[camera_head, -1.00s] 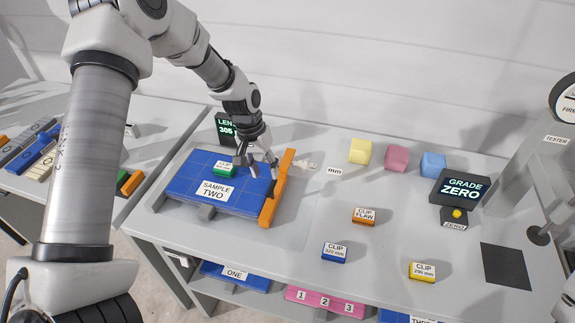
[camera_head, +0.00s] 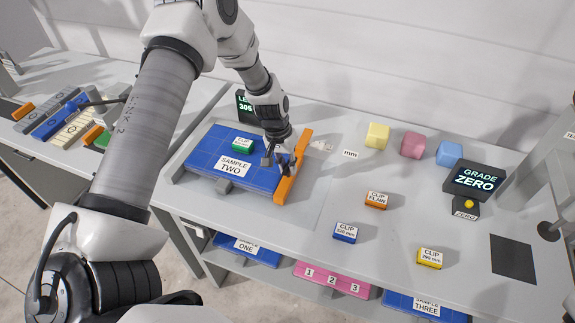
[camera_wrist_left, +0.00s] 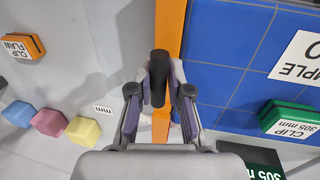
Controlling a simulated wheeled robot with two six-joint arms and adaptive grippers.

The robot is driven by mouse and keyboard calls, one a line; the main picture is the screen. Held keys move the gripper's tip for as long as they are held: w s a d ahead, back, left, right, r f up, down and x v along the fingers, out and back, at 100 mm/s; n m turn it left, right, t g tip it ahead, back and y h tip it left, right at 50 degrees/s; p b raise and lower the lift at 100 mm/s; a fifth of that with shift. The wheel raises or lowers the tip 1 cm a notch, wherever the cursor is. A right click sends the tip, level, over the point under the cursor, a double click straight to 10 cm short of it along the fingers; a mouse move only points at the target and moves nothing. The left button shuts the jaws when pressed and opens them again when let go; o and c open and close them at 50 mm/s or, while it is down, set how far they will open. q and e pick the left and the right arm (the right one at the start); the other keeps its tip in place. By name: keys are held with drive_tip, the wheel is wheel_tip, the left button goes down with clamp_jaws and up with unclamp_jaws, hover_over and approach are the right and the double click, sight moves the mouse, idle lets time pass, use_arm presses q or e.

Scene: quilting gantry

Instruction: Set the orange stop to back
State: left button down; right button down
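The orange stop (camera_head: 287,187) is a long bar along the right edge of the blue SAMPLE TWO panel (camera_head: 202,163). It also shows in the left wrist view (camera_wrist_left: 170,22), where a dark upright handle (camera_wrist_left: 158,72) stands on it. My left gripper (camera_head: 279,160) is low at the stop, near the middle of its length. In the left wrist view its fingers (camera_wrist_left: 159,90) stand on both sides of the handle. Whether they press on it is unclear. My right gripper is out of view.
A green clip (camera_head: 242,146) lies on the panel. Orange (camera_head: 376,200), blue (camera_head: 345,232) and yellow (camera_head: 430,258) clips lie to the right. Yellow, pink and blue blocks stand behind them, by the GRADE ZERO display (camera_head: 474,181). The table right of the stop is mostly clear.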

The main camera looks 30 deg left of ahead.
use_arm(q)
drive_tip(key=shift+w+d+f, duration=0.15)
drive_tip(key=shift+d, duration=0.15)
drive_tip(key=d+b, duration=0.2)
drive_tip(key=w+d+b, duration=0.1)
drive_tip(key=d, duration=0.2)
drive_tip(key=w+d+b, duration=0.1)
drive_tip(key=d+b, duration=0.1)
drive_tip(key=d, duration=0.1)
drive_tip(key=shift+d+f+b, duration=0.1)
drive_tip(key=shift+d+b, duration=0.1)
drive_tip(key=shift+b, duration=0.1)
drive_tip(key=shift+d, duration=0.3)
drive_tip(key=shift+a+r, duration=0.2)
drive_tip(key=shift+d, duration=0.1)
